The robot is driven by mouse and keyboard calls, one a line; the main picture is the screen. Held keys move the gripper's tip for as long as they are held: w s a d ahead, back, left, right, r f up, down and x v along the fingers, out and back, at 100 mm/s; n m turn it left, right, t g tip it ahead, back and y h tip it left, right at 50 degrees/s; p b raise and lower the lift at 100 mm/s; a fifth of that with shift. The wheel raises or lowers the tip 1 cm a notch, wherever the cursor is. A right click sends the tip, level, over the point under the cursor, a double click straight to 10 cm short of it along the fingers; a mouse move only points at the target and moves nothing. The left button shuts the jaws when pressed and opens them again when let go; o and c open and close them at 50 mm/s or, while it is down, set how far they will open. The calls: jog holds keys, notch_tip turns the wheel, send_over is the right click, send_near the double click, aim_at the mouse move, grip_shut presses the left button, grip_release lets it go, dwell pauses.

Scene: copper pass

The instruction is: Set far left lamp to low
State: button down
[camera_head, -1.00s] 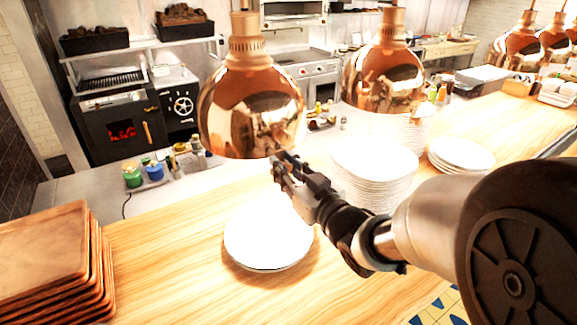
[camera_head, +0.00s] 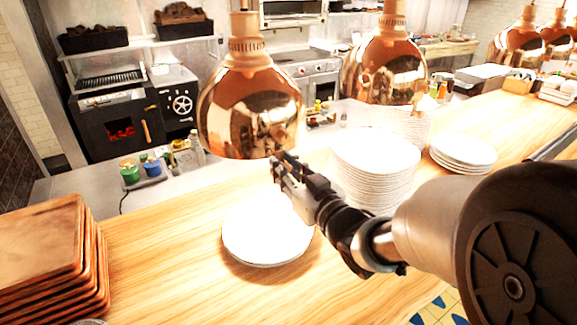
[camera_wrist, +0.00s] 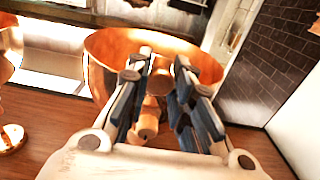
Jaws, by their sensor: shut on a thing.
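The far left lamp (camera_head: 250,112) is a shiny copper dome hanging above the counter. In the wrist view its open copper bowl (camera_wrist: 103,52) fills the middle behind the fingers. My gripper (camera_head: 279,165) is at the lamp's lower right rim. In the wrist view my gripper (camera_wrist: 160,72) is shut on a small round copper knob (camera_wrist: 158,86) at the lamp. The head view hides the knob behind the fingers. A stack of white plates (camera_head: 262,245) sits brightly lit on the counter below the lamp.
A second copper lamp (camera_head: 384,72) hangs to the right, with more lamps (camera_head: 520,45) farther off. Tall white plate stacks (camera_head: 376,165) stand right of my gripper. Wooden boards (camera_head: 45,250) are piled at the left.

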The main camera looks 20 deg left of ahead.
notch_tip(320, 180, down, 6)
jog(key=b, duration=0.4)
jog(key=c, duration=1.4)
grip_release()
jog(key=shift+r, duration=0.15)
jog(key=v, duration=1.2)
